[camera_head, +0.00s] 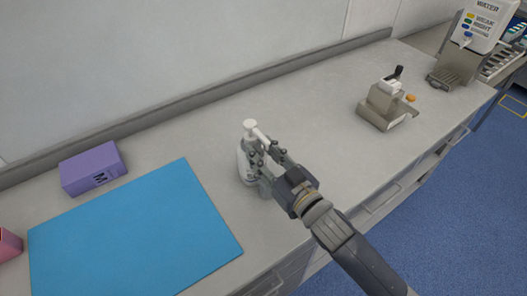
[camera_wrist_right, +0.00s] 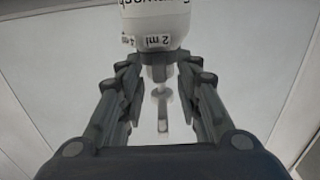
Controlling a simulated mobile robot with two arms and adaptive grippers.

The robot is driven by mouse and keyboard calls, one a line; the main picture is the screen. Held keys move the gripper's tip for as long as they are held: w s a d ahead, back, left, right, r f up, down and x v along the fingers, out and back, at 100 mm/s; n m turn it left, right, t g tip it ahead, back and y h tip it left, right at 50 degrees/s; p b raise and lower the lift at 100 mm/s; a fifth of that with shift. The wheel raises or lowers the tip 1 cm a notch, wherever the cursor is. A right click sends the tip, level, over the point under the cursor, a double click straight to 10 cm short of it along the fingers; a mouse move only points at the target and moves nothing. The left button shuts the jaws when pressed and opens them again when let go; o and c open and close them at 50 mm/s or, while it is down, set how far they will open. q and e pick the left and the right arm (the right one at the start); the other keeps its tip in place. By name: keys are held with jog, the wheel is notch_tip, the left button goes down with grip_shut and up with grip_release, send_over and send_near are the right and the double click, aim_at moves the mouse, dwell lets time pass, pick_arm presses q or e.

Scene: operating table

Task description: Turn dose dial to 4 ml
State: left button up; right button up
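A white bottle-like dispenser (camera_head: 243,165) stands upright on the grey counter, with a round top (camera_head: 250,124) and a short white arm beside it. In the right wrist view, a white rounded part (camera_wrist_right: 155,28) shows a "2 ml" mark and other lettering, partly cut off by the top edge. A thin stem hangs below it. My right gripper (camera_head: 264,168) is at the dispenser's right side and hides part of it. In the wrist view its fingers (camera_wrist_right: 158,68) are spread, their tips just below the marked part; contact cannot be told. My left gripper is not in view.
A blue mat (camera_head: 130,235) and a purple box (camera_head: 92,168) lie to the left, with a pink object (camera_head: 8,245) at the edge. A beige device (camera_head: 386,108) stands to the right, and a water dispenser (camera_head: 482,30) farther back. The counter between is clear.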

grip_shut()
jog(key=shift+w+n+g+y+p, duration=0.1)
jog(key=shift+n+g+y+p, duration=0.35)
jog(key=shift+y, duration=0.25)
jog(key=shift+w+d+n+g, duration=0.1)
jog(key=shift+n+g, duration=0.15)
jog(key=shift+w+d+n+g+y, duration=0.2)
jog(key=shift+n+g+y, duration=0.45)
jog(key=shift+y, duration=0.25)
jog(key=shift+r, duration=0.1)
dwell(0.7)
